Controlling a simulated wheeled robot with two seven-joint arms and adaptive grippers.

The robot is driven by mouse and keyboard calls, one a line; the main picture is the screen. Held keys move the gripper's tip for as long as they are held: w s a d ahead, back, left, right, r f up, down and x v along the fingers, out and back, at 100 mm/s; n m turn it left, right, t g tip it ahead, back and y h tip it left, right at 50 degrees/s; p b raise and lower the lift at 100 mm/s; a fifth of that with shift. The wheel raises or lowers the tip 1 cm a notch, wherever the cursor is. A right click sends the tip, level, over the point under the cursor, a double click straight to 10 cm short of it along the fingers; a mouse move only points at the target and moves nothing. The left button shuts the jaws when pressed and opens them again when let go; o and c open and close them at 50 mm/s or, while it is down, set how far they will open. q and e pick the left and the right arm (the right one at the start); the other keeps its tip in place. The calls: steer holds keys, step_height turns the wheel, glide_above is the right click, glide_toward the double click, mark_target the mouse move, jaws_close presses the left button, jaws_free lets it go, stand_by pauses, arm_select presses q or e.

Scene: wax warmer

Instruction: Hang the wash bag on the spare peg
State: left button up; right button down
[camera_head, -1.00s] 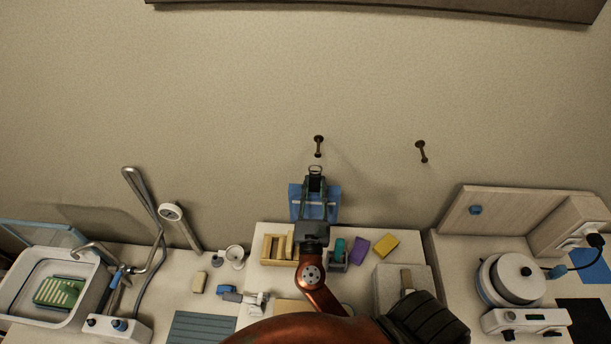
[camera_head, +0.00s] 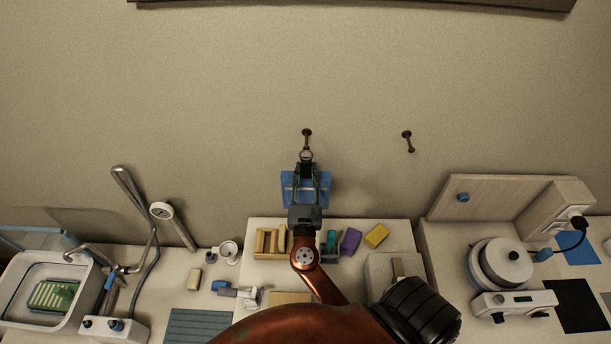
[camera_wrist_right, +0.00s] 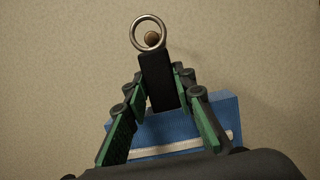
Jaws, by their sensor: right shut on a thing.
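The blue wash bag (camera_head: 293,190) hangs in front of the wall, with a black tab (camera_wrist_right: 160,82) and a metal ring (camera_wrist_right: 149,18) at its top. My right gripper (camera_head: 306,173) is shut on the black tab. The ring also shows in the head view, at the lower end of the left brown peg (camera_head: 307,140). In the right wrist view the peg's round head (camera_wrist_right: 152,38) shows inside the ring's opening. I cannot tell whether the ring is around the peg or only in front of it. My left gripper is not in view.
A second bare peg (camera_head: 408,141) is on the wall to the right. Below are a counter with wooden blocks (camera_head: 270,241), a wax warmer (camera_head: 500,262), a basin (camera_head: 20,290) and a shower head (camera_head: 161,210). The wall around the pegs is clear.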

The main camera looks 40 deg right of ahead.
steer(key=w+d+f, duration=0.1)
steer(key=w+d, duration=0.3)
steer(key=w, duration=0.1)
steer(key=shift+w+d, duration=0.35)
stand_by(0.5)
stand_by(0.5)
steer(key=c, duration=1.5)
jaws_free()
steer(key=shift+c, duration=0.2)
steer(key=shift+f, duration=0.1)
steer(key=shift+s+a, duration=0.25)
steer(key=shift+s, duration=0.05)
steer(key=shift+b+v, duration=0.45)
steer(key=shift+v, duration=1.3)
steer(key=shift+s+a, duration=0.1)
